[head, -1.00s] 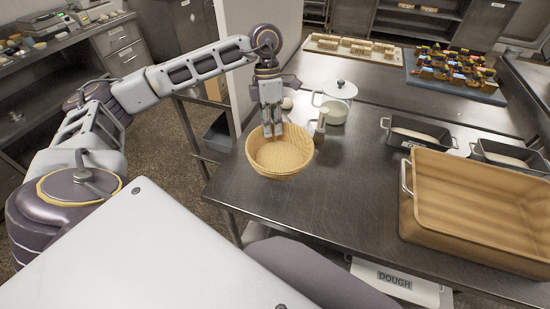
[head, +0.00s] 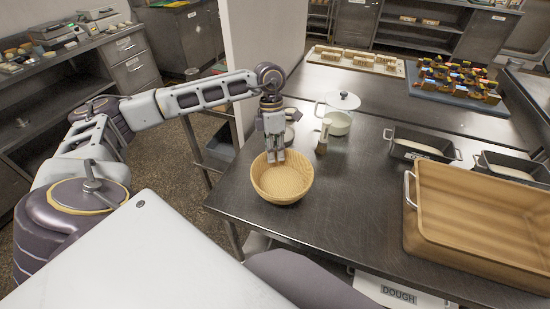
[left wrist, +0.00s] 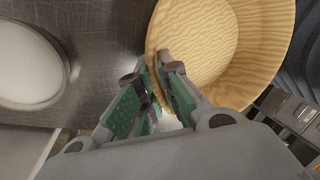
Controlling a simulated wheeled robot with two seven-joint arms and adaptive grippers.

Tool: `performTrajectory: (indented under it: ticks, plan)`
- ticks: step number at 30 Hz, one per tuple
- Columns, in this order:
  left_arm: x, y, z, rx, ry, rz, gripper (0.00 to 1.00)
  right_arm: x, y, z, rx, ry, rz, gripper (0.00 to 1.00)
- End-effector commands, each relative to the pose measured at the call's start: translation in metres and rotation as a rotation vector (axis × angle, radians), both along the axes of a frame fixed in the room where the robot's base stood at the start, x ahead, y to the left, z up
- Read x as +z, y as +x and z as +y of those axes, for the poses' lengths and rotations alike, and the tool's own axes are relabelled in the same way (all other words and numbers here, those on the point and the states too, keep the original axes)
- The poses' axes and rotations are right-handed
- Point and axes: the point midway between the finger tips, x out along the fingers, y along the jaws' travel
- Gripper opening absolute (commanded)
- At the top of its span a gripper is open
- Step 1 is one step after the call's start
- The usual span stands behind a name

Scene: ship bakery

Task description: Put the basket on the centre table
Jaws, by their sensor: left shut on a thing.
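The basket (head: 283,187) is a round, tan, woven bowl near the left front edge of the steel table (head: 345,200). My left gripper (head: 275,158) points down at the basket's far rim and is shut on it. In the left wrist view the basket (left wrist: 215,40) fills the upper right, with its rim between the two fingers of my left gripper (left wrist: 163,88). I cannot tell whether the basket's base touches the table. My right gripper does not show.
A white lidded pot (head: 338,122) and a small brush-like tool (head: 322,137) stand behind the basket. A large wooden-coloured bin (head: 480,225) and dark loaf tins (head: 420,144) are at right. A blue tray (head: 455,92) lies at the back. The table's middle is clear.

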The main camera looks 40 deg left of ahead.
Motion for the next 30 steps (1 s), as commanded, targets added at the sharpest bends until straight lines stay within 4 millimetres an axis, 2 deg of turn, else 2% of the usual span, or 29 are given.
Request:
performTrajectory:
  ticks: [6,14,15,20,30]
  plan:
    - [-0.021,0.0,0.0,-0.001,-0.001,-0.001,0.0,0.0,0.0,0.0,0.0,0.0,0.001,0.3]
    - [-0.024,0.0,0.0,-0.001,-0.001,-0.001,0.0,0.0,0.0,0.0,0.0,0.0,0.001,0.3]
    - [-0.024,0.0,0.0,0.0,0.0,0.0,0.07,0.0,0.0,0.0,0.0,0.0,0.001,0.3]
    - [-0.024,0.0,0.0,0.0,0.0,0.0,0.28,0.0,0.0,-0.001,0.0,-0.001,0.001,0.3]
    - [-0.023,0.0,0.0,0.0,-0.001,-0.001,0.28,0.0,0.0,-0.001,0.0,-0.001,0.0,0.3]
